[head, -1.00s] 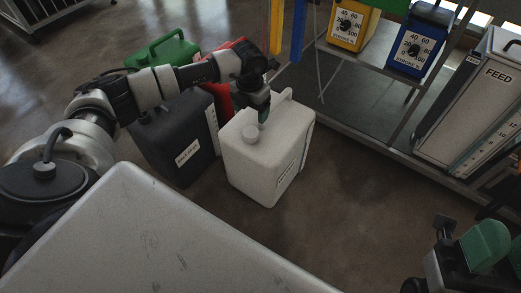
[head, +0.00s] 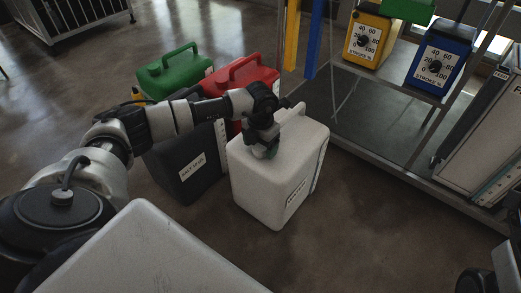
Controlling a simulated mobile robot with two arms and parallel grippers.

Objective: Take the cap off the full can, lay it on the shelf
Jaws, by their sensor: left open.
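A white can (head: 272,190) with a small label stands upright on the floor in the middle of the head view. My left gripper (head: 264,150) is open and points down at the can's top, over the place of its cap. The gripper hides the cap, and I cannot tell whether the fingers touch it. A black can (head: 178,172) with a white label stands just left of the white one, partly behind my left arm. The metal rack's lower shelf (head: 375,115) is at the upper right.
A green can (head: 175,72) and a red can (head: 252,76) stand behind the black one. Yellow (head: 367,40) and blue (head: 438,58) pump units sit on the rack's upper level. A pale tank (head: 485,130) stands at the right. Floor in front of the white can is clear.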

